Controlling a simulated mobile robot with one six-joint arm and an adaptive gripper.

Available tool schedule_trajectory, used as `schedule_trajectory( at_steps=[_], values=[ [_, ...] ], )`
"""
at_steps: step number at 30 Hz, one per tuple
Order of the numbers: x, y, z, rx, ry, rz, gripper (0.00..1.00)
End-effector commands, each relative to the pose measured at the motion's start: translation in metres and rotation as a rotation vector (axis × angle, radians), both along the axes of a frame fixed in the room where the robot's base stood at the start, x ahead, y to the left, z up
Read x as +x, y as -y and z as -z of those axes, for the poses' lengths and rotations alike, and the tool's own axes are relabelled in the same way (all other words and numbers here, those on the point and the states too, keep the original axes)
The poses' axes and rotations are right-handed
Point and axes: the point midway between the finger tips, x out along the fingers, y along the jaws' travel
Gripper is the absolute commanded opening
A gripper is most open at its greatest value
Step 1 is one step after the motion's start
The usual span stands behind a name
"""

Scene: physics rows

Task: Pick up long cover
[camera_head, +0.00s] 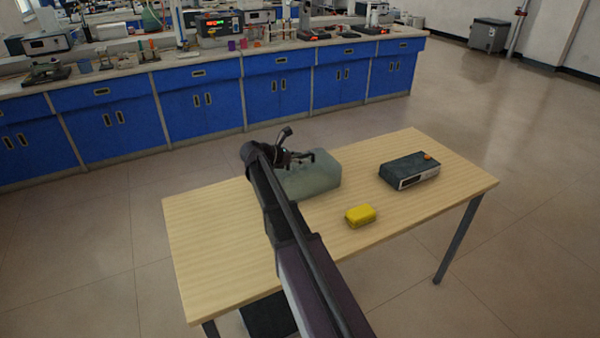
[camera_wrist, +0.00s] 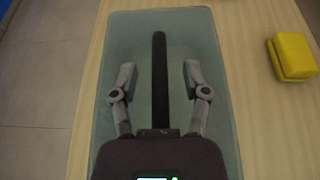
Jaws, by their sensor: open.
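The long cover is a pale, greenish, see-through box shape (camera_head: 322,178) on the wooden table, partly hidden behind my arm in the head view. In the wrist view the long cover (camera_wrist: 205,45) fills the middle, with a dark straight bar (camera_wrist: 159,60) running lengthwise along it. My gripper (camera_wrist: 159,72) is open, with one finger on each side of the bar and a gap on both sides. In the head view my gripper (camera_head: 300,157) is at the cover's upper left part. Whether the fingers touch the cover cannot be told.
A yellow block (camera_head: 360,215) lies on the table (camera_head: 215,240) to the right of the cover; it also shows in the wrist view (camera_wrist: 292,57). A dark grey device (camera_head: 409,171) with an orange knob stands farther right. Blue lab cabinets (camera_head: 200,108) stand behind, across open floor.

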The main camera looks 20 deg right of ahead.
Motion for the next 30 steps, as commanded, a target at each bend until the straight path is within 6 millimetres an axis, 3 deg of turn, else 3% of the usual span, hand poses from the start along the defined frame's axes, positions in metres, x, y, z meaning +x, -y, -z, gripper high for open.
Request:
schedule_trajectory(
  at_steps=[7, 13, 30],
  values=[
    [-0.0001, 0.0000, 0.0000, 0.000, 0.000, 0.000, 0.60],
    [-0.0001, 0.0000, 0.0000, 0.000, 0.000, 0.000, 0.00],
    [-0.0001, 0.0000, -0.0037, -0.001, 0.000, 0.000, 0.00]
  ],
)
